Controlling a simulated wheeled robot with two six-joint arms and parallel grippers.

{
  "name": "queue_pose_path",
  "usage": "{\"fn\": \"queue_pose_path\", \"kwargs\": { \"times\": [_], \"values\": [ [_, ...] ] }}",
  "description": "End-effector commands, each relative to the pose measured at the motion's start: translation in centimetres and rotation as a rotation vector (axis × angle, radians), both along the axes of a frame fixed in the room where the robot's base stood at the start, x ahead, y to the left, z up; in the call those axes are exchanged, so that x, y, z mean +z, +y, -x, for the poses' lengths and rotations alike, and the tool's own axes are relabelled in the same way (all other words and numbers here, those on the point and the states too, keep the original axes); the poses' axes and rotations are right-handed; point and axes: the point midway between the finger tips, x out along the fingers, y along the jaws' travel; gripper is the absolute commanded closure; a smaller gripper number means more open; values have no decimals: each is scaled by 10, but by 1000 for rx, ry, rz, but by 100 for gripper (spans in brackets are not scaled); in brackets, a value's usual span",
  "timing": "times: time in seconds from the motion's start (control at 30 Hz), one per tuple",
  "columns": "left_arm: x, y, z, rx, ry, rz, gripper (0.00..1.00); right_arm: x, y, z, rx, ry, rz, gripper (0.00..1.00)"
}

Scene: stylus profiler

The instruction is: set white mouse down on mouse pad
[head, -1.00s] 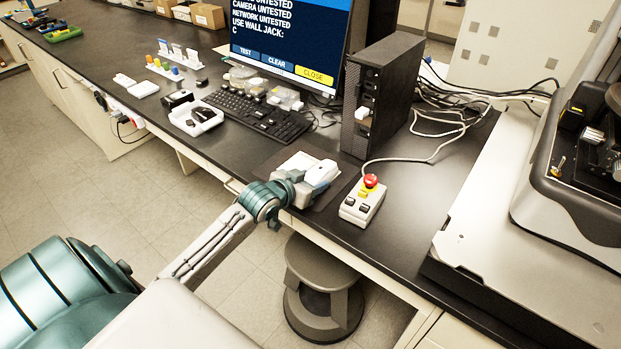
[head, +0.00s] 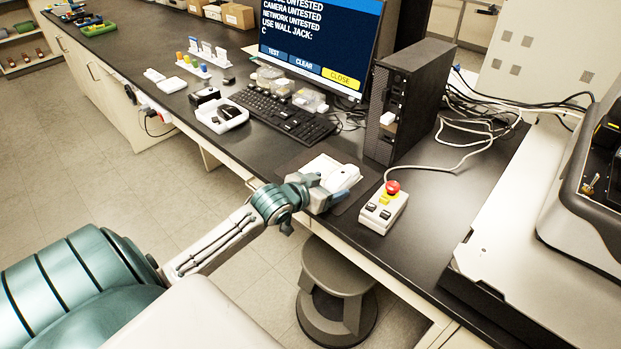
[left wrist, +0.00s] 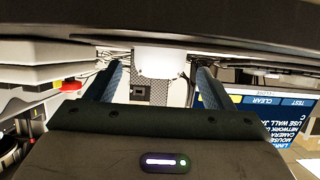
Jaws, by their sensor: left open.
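The white mouse (left wrist: 158,62) shows in the left wrist view, which is upside down. It lies between my left fingers, with a gap on each side, against the dark surface at the picture's top. In the head view my left gripper (head: 338,188) is low over the dark mouse pad (head: 293,163) near the bench's front edge. It is open, with its blue fingers (left wrist: 158,84) apart on either side of the mouse. The gripper hides much of the pad and mouse in the head view, so their exact contact is hard to see. My right gripper is not in view.
A control box with a red button (head: 392,187) stands right of the pad. A black computer tower (head: 408,100) stands behind it, with loose cables (head: 465,150). The keyboard (head: 275,115) and a white tray (head: 221,115) lie to the left. A stool (head: 337,290) is below the bench edge.

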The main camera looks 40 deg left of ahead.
Motion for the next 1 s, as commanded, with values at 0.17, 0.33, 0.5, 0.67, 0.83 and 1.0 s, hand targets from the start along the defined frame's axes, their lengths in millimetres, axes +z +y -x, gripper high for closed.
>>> {"fn": "queue_pose_path", "kwargs": {
  "times": [0.17, 0.33, 0.5, 0.67, 0.83, 1.0],
  "values": [
    [12, 2, 33, -4, 2, -8, 25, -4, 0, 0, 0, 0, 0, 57],
    [23, 5, 57, -3, 3, -8, 25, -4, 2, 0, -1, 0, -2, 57],
    [31, 7, 76, 0, 3, -7, 25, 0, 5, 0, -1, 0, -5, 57],
    [36, 7, 85, -1, 1, -3, 25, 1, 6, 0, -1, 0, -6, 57],
    [37, 7, 88, -1, 0, 0, 25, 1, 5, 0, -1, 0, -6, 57],
    [37, 7, 88, -1, -1, 1, 25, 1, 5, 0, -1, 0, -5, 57]
  ]
}}
